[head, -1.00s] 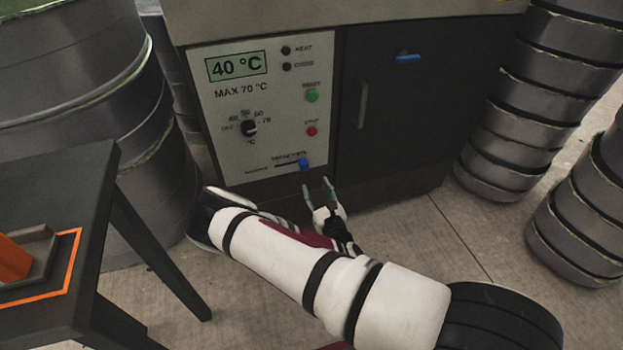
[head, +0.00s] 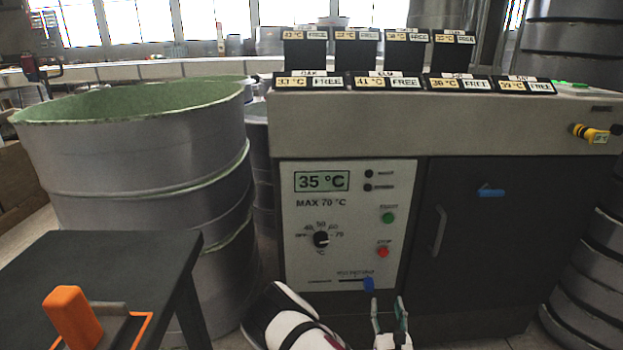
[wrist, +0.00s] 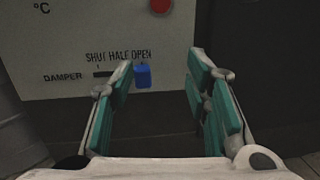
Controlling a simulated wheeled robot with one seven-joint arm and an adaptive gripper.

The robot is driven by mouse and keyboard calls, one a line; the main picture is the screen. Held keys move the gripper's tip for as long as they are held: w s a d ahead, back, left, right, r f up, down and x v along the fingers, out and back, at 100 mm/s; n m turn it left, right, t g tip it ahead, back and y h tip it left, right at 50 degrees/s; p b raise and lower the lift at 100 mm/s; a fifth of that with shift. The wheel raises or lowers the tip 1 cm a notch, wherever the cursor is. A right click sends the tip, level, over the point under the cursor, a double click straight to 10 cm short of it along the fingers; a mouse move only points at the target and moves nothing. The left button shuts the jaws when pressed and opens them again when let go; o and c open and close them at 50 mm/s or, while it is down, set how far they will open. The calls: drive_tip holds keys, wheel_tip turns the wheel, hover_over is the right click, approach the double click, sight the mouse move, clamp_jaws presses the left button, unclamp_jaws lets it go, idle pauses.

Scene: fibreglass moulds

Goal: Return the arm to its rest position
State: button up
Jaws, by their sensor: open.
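My gripper (head: 389,316) is at the bottom of the head view, in front of the lower part of the cabinet's control panel (head: 345,222). In the wrist view my gripper (wrist: 166,95) is open, with its green-padded fingers apart and nothing between them. The blue damper slider (wrist: 143,76) shows beyond the fingers, at the right end of its slot by the word OPEN. In the head view the slider (head: 368,284) is just above and left of the fingertips. A white part of my arm shows at the bottom edge; the rest is out of view.
A black table (head: 98,258) with an orange block (head: 73,316) stands at lower left. A large grey drum (head: 140,165) is behind it. Stacked grey moulds (head: 590,262) stand at right. Several labelled dark boxes (head: 390,52) sit on the cabinet top. The display (head: 322,181) reads 35 °C.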

drive_tip(key=s+d+r+m+g+h, duration=0.25)
drive_tip(key=d+r+m+h, duration=0.25)
drive_tip(key=r+m+h, duration=0.45)
drive_tip(key=s+d+r+m+g+h, duration=0.2)
drive_tip(key=d+r+m+g+h, duration=0.35)
drive_tip(key=r, duration=0.75)
drive_tip(key=s+d+r+m+g+y, duration=0.1)
drive_tip(key=s+d+r+m+g, duration=0.1)
drive_tip(key=s+r+m+g, duration=0.5)
drive_tip(key=s+d+r+m+g+y, duration=0.1)
drive_tip(key=s+d+r+m+g, duration=0.25)
drive_tip(key=s+m+g, duration=0.75)
drive_tip(key=s+a+t+y, duration=0.1)
drive_tip(key=s+a+y, duration=0.25)
drive_tip(key=s, duration=0.25)
drive_tip(key=s+a+t+y, duration=0.1)
drive_tip(key=s+a+y, duration=0.25)
drive_tip(key=s, duration=0.35)
drive_tip(key=s+a+r+m+t+y, duration=0.1)
drive_tip(key=s+a+t+y, duration=0.25)
drive_tip(key=a, duration=0.25)
drive_tip(key=s+a+m+t+y, duration=0.1)
drive_tip(key=s+a+t+y, duration=0.15)
drive_tip(key=a+y, duration=0.3)
wheel_tip(320, 180, up, 30)
drive_tip(key=t+p, duration=0.3)
drive_tip(key=p, duration=2.5)
drive_tip(key=shift+s+a+n+h, duration=0.15)
drive_tip(key=shift+a+n+h, duration=0.1)
drive_tip(key=shift+n+h, duration=0.05)
